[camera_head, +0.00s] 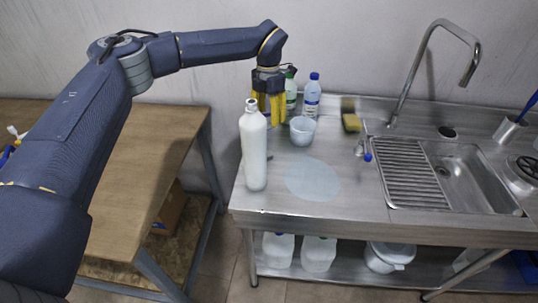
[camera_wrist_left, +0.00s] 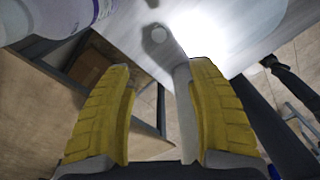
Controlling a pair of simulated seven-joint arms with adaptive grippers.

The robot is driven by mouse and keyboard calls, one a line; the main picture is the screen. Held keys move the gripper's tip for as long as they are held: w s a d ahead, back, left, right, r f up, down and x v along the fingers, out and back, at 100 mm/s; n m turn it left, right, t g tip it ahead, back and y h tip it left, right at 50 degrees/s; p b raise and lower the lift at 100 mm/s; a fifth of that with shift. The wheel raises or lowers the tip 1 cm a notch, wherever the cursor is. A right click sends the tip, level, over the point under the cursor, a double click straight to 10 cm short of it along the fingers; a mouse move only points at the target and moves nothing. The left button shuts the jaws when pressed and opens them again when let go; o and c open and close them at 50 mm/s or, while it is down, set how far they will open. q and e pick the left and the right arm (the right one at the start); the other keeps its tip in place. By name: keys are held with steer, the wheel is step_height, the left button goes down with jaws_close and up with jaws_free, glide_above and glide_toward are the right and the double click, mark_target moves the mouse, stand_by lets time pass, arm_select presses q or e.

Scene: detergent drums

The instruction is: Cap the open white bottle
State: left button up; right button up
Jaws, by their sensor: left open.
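The white bottle (camera_head: 254,150) stands upright on the left end of the steel counter in the head view. Its narrow neck is at the top and I see no cap on it. My left gripper (camera_head: 268,120) points down just behind and right of the bottle's neck, with its yellow fingers apart. In the left wrist view the fingers (camera_wrist_left: 163,68) are spread. A pale, long shape shows between them, near the right finger; I cannot tell for sure that it is the bottle. A small blue piece (camera_head: 367,157) lies by the sink; I cannot tell whether it is a cap.
A sponge (camera_head: 350,118) and a sink with a tall faucet (camera_head: 415,65) are to the right. A pale round patch (camera_head: 312,180) lies on the clear counter front.

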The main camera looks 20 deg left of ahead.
arm_select(q)
glide_above(269, 155)
steer(key=f, duration=1.2)
steer(key=shift+w+a+f, duration=0.1)
steer(key=shift+w+a, duration=0.1)
steer(key=shift+w, duration=0.15)
steer(key=shift+f, duration=0.15)
steer(key=shift+w+f, duration=0.1)
steer(key=shift+f, duration=2.35)
steer(key=shift+a, duration=0.1)
steer(key=shift+c, duration=0.5)
steer(key=c, duration=0.9)
